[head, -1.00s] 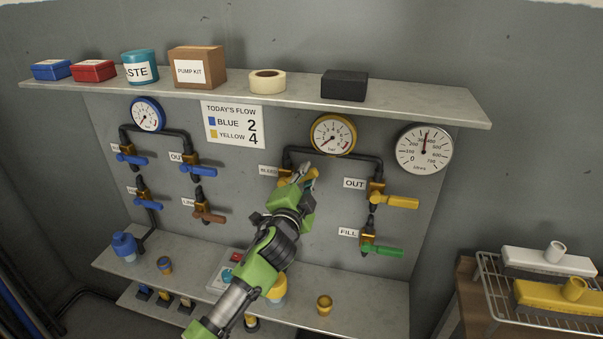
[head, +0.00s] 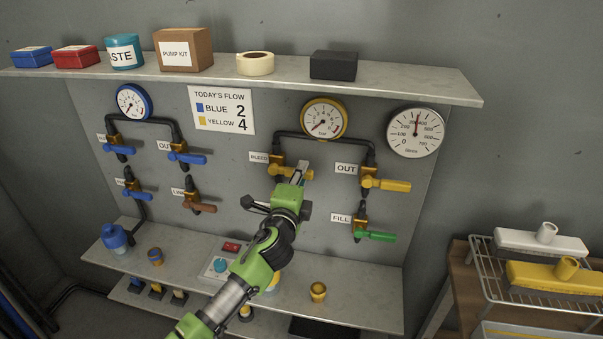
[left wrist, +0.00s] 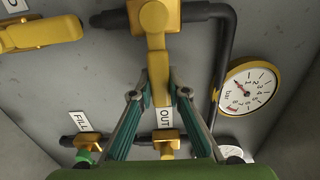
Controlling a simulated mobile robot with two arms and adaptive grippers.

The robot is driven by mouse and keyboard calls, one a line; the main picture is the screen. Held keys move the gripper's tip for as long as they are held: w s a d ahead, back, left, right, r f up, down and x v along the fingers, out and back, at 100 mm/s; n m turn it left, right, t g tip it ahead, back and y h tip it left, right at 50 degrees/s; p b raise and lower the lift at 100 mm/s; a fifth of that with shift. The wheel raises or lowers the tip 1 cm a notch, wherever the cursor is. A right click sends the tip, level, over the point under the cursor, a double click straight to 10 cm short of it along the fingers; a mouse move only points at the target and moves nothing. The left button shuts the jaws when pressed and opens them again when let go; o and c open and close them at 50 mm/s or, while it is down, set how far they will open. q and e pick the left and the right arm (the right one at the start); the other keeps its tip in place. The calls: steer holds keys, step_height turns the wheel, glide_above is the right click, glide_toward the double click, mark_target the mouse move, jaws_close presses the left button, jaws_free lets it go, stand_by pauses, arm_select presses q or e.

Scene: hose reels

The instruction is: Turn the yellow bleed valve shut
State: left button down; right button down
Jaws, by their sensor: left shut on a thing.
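The yellow bleed valve (head: 276,171) is on the grey panel beside the BLEED label (head: 259,157), left of the yellow OUT valve. Its yellow handle points right in the head view, roughly level. My left gripper (head: 300,171) is at this handle. In the left wrist view the bleed handle (left wrist: 156,62) runs down from its valve body, between the two fingers of my left gripper (left wrist: 158,88). The fingers are shut on the handle's outer part. My right gripper is in neither view.
The OUT valve (head: 384,184) and green-handled FILL valve (head: 375,236) are close by on the right. A black pipe (head: 325,136) runs above, under the yellow gauge (head: 325,118). Another yellow handle (left wrist: 40,33) shows in the left wrist view. A lower ledge (head: 375,290) holds small fittings.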

arm_select(q)
steer(key=shift+f, duration=0.1)
steer(key=c, duration=1.9)
jaws_free()
steer(key=shift+s, duration=0.1)
steer(key=v, duration=1.1)
steer(key=shift+s+a, duration=0.15)
steer(key=shift+s, duration=0.2)
